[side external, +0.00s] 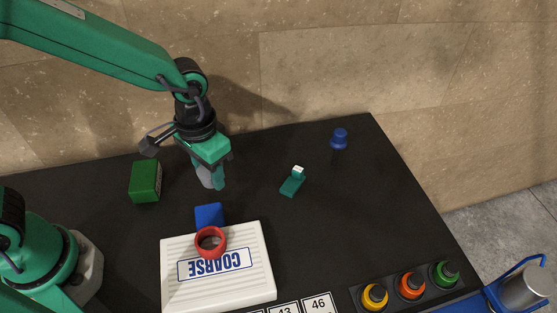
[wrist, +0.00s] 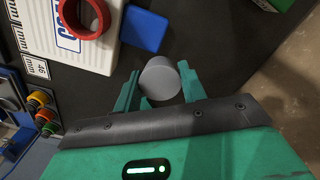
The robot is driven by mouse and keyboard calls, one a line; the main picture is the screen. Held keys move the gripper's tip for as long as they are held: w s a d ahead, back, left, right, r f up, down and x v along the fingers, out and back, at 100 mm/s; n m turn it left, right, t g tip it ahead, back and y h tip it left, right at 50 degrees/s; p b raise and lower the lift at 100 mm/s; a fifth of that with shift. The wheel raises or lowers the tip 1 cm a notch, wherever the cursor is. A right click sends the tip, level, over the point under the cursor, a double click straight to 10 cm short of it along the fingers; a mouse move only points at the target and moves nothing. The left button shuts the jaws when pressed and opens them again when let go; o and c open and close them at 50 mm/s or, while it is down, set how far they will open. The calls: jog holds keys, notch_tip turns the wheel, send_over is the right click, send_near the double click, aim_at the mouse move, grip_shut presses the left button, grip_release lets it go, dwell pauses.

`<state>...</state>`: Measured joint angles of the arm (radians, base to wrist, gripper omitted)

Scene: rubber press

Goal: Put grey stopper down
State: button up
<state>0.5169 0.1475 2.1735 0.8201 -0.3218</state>
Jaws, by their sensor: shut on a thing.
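My gripper (side external: 215,177) is over the black table behind the white COARSE block. It is shut on the grey stopper (side external: 206,178), which shows between the fingertips. In the wrist view, my gripper (wrist: 159,88) has one green finger on each side of the stopper (wrist: 160,76), whose round grey end faces the camera. The fingers hide part of the stopper in the side view. I cannot tell whether its lower end touches the table.
The white COARSE block (side external: 176,287) carries a red ring (side external: 211,255); a blue block (side external: 209,215) is beside it. A green box (side external: 146,182) stands left, a teal piece (side external: 292,187) right, a blue peg (side external: 340,140) farther back. Bare table lies around my gripper.

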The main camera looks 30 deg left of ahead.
jog(key=w+a+f, duration=0.4)
jog(key=w+a, duration=0.1)
jog(key=w+a+f, duration=0.2)
jog(key=shift+w+a+f, duration=0.25)
jog(key=shift+w+a, duration=0.1)
jog(key=shift+f, duration=1.8)
jog(key=shift+f, duration=0.15)
jog(key=o, duration=1)
jog(key=shift+c, duration=0.2)
notch_tip(320, 180, up, 8)
jog(key=shift+d+f, duration=0.1)
